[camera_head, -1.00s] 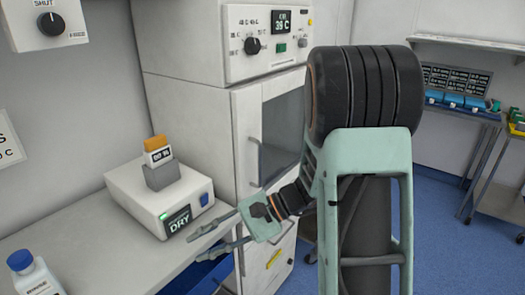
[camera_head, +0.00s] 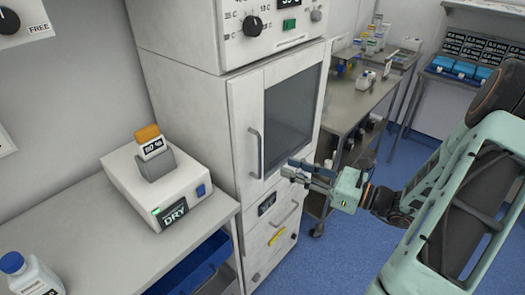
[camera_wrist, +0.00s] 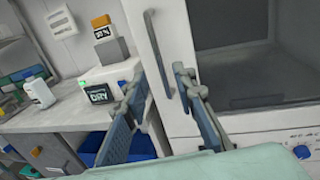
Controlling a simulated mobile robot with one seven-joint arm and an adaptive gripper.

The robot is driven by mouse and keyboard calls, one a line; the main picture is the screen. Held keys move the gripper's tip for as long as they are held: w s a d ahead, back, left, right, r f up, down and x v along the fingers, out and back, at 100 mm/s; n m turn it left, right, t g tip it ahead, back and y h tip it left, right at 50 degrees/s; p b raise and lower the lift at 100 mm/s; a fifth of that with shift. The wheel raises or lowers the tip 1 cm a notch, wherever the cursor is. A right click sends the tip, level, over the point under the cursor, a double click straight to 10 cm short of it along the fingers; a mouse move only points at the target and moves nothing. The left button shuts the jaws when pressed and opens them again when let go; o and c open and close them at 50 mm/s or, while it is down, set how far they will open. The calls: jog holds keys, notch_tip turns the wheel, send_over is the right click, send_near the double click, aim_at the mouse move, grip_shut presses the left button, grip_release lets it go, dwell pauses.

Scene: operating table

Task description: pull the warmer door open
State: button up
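The warmer door (camera_head: 291,112) is a pale panel with a dark glass window, and it looks shut. Its upright bar handle (camera_head: 256,152) is on the left side of the door; it also shows in the wrist view (camera_wrist: 160,50). My gripper (camera_head: 287,168) is open and empty, in front of the lower door and to the right of the handle in the head view. In the wrist view, its fingers (camera_wrist: 160,75) are spread, with the lower end of the handle showing between them. I see no contact with the handle.
A control panel (camera_head: 275,25) with a dial is above the door, and a drawer with a handle (camera_head: 285,213) is below. A counter (camera_head: 60,215) on the left holds a white DRY device (camera_head: 150,190) and a bottle (camera_head: 30,275). A steel cart (camera_head: 355,100) stands behind on the right.

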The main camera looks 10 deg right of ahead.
jog(key=p, duration=0.1)
send_over(260, 175)
jog(key=shift+w, duration=0.3)
grip_shut()
dwell(0.3)
